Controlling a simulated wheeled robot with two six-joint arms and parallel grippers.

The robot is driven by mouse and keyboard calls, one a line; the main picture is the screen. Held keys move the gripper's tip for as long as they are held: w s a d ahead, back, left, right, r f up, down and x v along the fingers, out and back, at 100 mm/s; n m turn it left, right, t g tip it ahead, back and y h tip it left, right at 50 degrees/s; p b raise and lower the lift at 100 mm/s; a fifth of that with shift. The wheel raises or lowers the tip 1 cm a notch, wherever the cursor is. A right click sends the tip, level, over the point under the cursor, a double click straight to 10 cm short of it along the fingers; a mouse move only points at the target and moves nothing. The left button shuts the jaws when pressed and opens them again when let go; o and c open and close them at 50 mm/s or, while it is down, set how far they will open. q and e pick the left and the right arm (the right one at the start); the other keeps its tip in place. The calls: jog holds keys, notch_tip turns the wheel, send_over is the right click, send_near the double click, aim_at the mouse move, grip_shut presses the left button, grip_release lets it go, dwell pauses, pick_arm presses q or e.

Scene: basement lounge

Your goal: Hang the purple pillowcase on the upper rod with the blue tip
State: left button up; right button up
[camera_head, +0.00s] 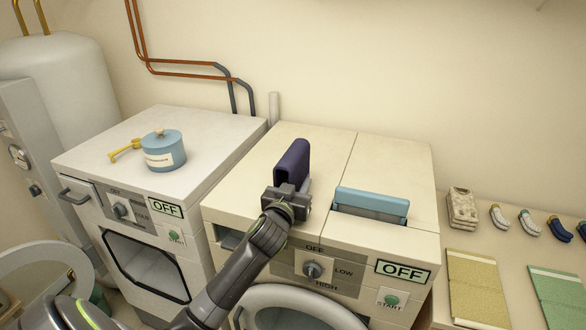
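The purple pillowcase (293,160) is a dark purple folded piece standing upright over the top of the right-hand machine. My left gripper (287,194) is at its lower near end and appears shut on it; the fingertips are largely hidden. My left arm reaches up from the bottom of the picture to it. I cannot see a gap between the pillowcase's lower edge and the machine top clearly enough to tell if they touch. No rod with a blue tip can be made out in this view. My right gripper is not in view.
A light-blue lidded pot (164,152) and yellow scoop (124,151) sit on the left machine (214,132). The right machine (385,165) has a raised blue flap (371,202). Folded cloths (478,288) and sock-like rolls (530,222) lie at right. Pipes (185,66) run along the wall.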

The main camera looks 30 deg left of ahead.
pick_arm(q)
jog(key=shift+c, duration=0.4)
grip_shut()
jog(key=shift+r, duration=0.1)
